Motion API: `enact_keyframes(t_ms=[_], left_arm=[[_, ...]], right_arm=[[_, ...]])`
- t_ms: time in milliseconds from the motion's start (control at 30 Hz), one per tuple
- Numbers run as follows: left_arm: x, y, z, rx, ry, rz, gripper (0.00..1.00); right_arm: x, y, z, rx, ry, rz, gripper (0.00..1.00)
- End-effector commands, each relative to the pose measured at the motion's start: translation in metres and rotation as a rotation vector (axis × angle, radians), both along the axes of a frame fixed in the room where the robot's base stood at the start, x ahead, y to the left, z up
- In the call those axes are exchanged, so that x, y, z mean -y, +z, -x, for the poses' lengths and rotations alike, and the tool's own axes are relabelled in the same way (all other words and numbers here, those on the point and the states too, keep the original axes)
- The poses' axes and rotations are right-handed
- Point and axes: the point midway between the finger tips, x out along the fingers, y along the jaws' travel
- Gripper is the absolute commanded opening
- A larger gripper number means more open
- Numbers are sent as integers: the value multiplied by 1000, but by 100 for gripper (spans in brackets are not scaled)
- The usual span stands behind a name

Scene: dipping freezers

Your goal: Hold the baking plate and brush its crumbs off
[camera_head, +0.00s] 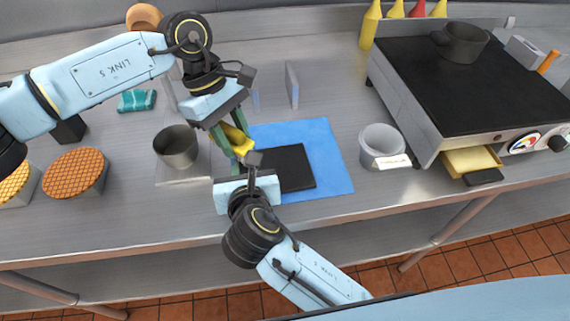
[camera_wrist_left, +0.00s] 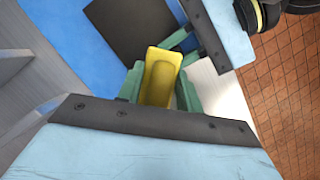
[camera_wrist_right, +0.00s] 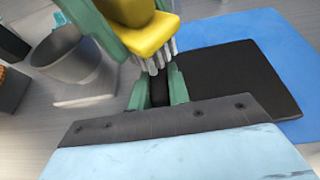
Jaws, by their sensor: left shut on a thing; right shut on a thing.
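The baking plate (camera_head: 292,166) is a flat black square on a blue mat (camera_head: 325,150); it also shows in the right wrist view (camera_wrist_right: 235,75). My left gripper (camera_head: 232,138) is shut on a yellow brush (camera_head: 238,141), held beside the plate's left side. In the right wrist view the brush (camera_wrist_right: 152,35) has pale grey bristles pointing down, close to my right fingers. My right gripper (camera_wrist_right: 158,88) is shut on a dark part at the plate's near-left side, partly hidden by the fingers. The left wrist view shows the brush (camera_wrist_left: 160,78) between green fingers. I cannot make out crumbs.
A metal cup (camera_head: 177,149) stands just left of the grippers. A white bowl (camera_head: 381,143) stands right of the mat. A black-topped griddle (camera_head: 470,95) carries a dark pot (camera_head: 461,42). Waffle-topped containers (camera_head: 78,170) and a teal sponge (camera_head: 137,101) lie left.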

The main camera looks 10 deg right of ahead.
Motion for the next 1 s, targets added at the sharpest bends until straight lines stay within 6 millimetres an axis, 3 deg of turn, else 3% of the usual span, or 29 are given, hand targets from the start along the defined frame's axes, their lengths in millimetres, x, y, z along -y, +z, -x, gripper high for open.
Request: enact_keyframes(t_ms=[467, 500, 667, 1000], left_arm=[[-3, 0, 0, 0, -2, 1, 8], [-2, 0, 0, 0, -2, 1, 8], [-2, 0, 0, 0, -2, 1, 8], [-2, 0, 0, 0, -2, 1, 8]], right_arm=[[0, 1, 0, 3, 0, 0, 0], [0, 1, 0, 3, 0, 0, 21], [0, 1, 0, 2, 0, 0, 42], [0, 1, 3, 0, 0, 0, 43]])
